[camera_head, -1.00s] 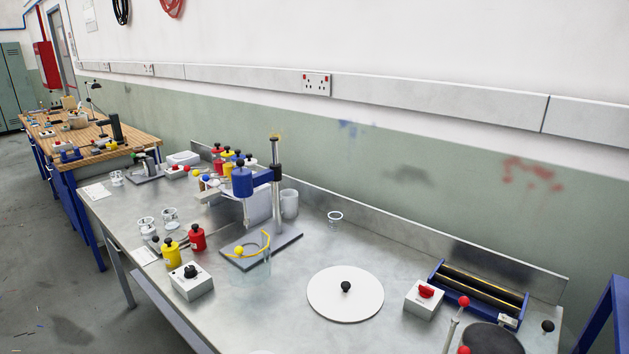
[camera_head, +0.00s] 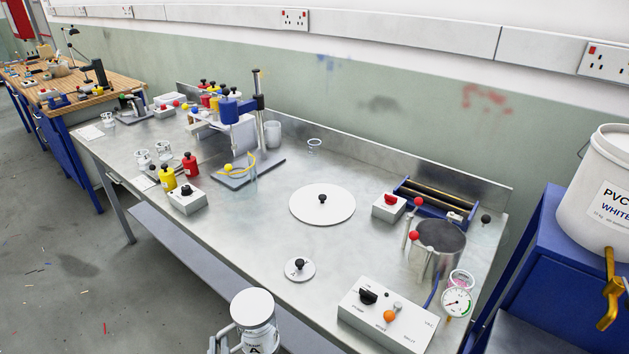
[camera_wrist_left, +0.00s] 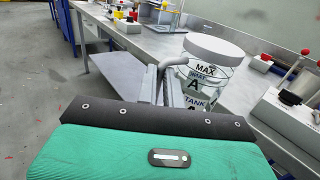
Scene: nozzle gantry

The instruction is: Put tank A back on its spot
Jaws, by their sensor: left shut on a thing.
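Tank A (camera_head: 253,306) is a clear jar with a white lid, a side handle and a label with a large A. It shows at the bottom of the head view, in front of the bench's front edge, and its lower part is cut off. My left gripper (camera_head: 220,342) is at its handle, on the left side. In the left wrist view my gripper jaws (camera_wrist_left: 166,84) are shut on the grey handle of tank A (camera_wrist_left: 208,78), whose label reads MAX, A and TANK. The tank is roughly upright there. My right gripper is in neither current view.
The steel bench (camera_head: 240,232) holds a small knobbed disc (camera_head: 300,271), a large white disc (camera_head: 335,208), a control box (camera_head: 388,318), a steel pot (camera_head: 432,260) and a blue dispenser stand (camera_head: 262,120). A white PVC bucket (camera_head: 598,180) stands right. Bare steel lies between the discs.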

